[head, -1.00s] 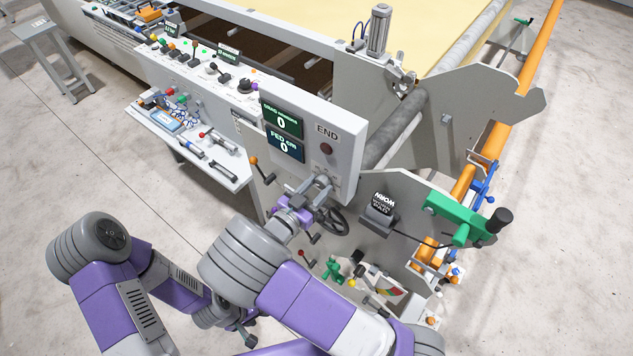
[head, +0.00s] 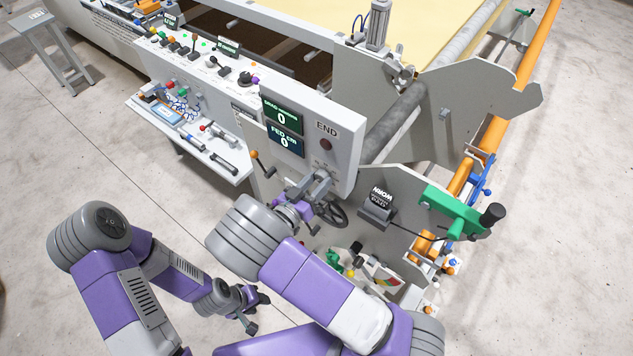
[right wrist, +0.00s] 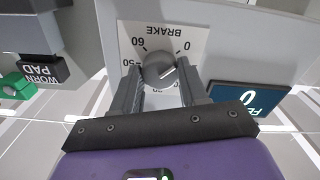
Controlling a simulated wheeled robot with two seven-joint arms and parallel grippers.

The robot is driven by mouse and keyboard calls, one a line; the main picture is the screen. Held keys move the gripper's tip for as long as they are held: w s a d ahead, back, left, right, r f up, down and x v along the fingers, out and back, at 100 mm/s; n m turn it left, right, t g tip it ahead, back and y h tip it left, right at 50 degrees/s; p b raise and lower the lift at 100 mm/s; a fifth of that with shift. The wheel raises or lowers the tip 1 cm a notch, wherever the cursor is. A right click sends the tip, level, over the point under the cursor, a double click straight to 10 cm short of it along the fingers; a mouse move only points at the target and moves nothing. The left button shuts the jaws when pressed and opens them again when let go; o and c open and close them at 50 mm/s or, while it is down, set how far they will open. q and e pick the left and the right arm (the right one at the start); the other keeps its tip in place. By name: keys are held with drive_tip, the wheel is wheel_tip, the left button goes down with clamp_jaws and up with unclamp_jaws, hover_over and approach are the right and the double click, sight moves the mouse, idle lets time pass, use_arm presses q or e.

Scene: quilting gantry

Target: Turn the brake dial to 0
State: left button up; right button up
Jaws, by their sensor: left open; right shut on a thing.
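The brake dial (right wrist: 158,68) is a round grey knob on a white scale plate (right wrist: 186,32) marked BRAKE, which appears upside down in the right wrist view. The 60 is at its upper left and the 0 at its upper right. A pale mark on the knob seems to slant up to the right, towards the 0 side; its exact reading is unclear. My right gripper (right wrist: 160,82) is shut on the dial, one finger on each side. In the head view my right gripper (head: 319,184) hides the dial below the END panel. My left gripper (head: 252,310) is open and empty, low and away from the panel.
A black handwheel (head: 333,213) and a WORN PAD box (head: 377,208) sit close to my right gripper. A green arm (head: 450,208) stands further right.

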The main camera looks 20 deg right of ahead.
drive_tip(key=o, duration=1.1)
drive_tip(key=shift+c, duration=0.2)
drive_tip(key=b+v, duration=0.1)
drive_tip(key=v, duration=0.6)
drive_tip(key=shift+s+a, duration=0.2)
drive_tip(key=shift+a, duration=0.05)
